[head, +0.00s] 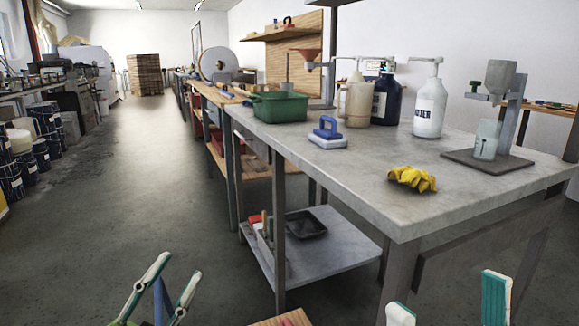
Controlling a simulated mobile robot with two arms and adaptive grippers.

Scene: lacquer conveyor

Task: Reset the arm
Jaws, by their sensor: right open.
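My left gripper (177,270) shows at the bottom left of the head view, low over the floor. Its two pale green fingers stand apart, with a blue part low between them that I cannot identify. My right gripper (448,290) shows at the bottom right, in front of the grey workbench (350,175) and below its top. Its two teal-padded fingers are wide apart with nothing between them. The lower parts of both grippers are cut off by the picture's edge.
The bench carries yellow gloves (412,179), a blue-handled block (327,133), a green bin (276,106), bottles (430,105) and a dispenser stand (505,110). Its lower shelf (335,245) holds a black tray (306,224). Paint cans (42,155) stand far left. The aisle floor (150,190) is clear.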

